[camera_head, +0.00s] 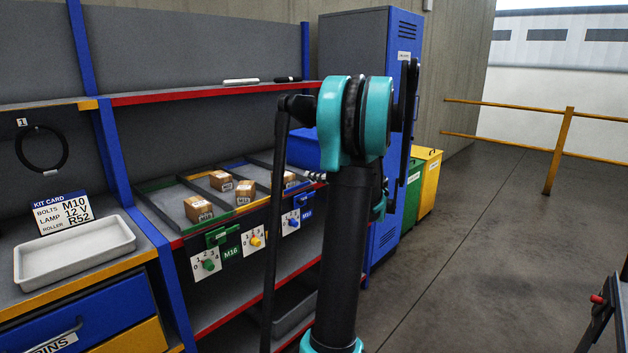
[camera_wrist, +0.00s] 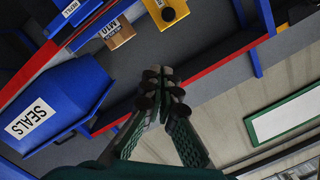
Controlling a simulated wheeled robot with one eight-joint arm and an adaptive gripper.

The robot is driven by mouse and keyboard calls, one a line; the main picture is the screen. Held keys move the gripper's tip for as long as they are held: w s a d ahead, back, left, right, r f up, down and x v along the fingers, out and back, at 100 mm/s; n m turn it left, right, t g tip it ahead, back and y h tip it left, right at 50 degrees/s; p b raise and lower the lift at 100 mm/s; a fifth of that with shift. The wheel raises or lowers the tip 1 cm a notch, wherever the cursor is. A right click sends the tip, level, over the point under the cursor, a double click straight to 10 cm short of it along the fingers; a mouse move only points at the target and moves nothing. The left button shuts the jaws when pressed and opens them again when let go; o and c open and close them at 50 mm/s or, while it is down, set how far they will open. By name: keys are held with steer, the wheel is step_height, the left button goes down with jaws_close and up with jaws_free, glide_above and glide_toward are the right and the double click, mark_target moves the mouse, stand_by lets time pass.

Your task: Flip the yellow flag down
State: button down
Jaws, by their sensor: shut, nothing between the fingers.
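I cannot make out a yellow flag for certain in either view. A yellow block with a dark round spot (camera_wrist: 168,12) shows at the top edge of the wrist view and is cut off by it; I cannot tell if it is the flag. My gripper (camera_wrist: 162,88) is shut and empty, its fingertips together in the middle of the wrist view, apart from that block. In the head view my arm stands in front of the shelf's right part and hides what is behind it; my gripper cannot be made out there.
A sloped tray rack (camera_head: 160,212) holds several small cartons, with a green knob (camera_head: 208,265) and a yellow knob (camera_head: 256,240) on dial plates below. A blue SEALS bin (camera_wrist: 68,95) is left of my gripper. A blue locker (camera_head: 350,50) stands behind.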

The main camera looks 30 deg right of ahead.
steer(key=w+a+f, duration=0.3)
steer(key=w+a, duration=0.2)
steer(key=shift+a+f, duration=0.15)
steer(key=shift+a, duration=0.05)
steer(key=shift+w+a, duration=0.1)
steer(key=shift+w, duration=0.05)
stand_by(0.4)
steer(key=shift+a+n, duration=0.25)
steer(key=shift+n, duration=0.15)
